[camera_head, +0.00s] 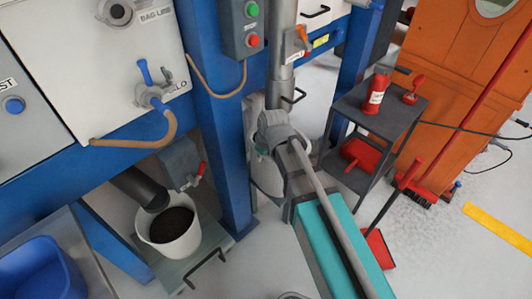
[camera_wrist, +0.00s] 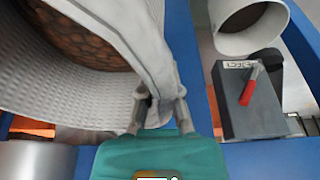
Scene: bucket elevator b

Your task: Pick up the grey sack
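The grey sack (camera_head: 266,172) stands on the floor under the grey pipe in the head view, partly hidden by my arm and gripper. In the wrist view the pale woven sack (camera_wrist: 60,92) fills the upper left. Its mouth is open and brown contents show inside. My gripper (camera_head: 272,128) is at the sack's upper part. In the wrist view my gripper (camera_wrist: 162,100) has a finger on each side of a folded edge of the sack, and the fingers look closed onto it. The exact contact at the fingertips is partly hidden.
A blue post (camera_head: 222,130) stands close left of the sack. A white bucket (camera_head: 172,232) with dark material sits further left. A dark shelf cart (camera_head: 385,118) with a red bottle (camera_head: 374,92) stands right. A grey box with a red lever (camera_wrist: 250,85) is right of my gripper.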

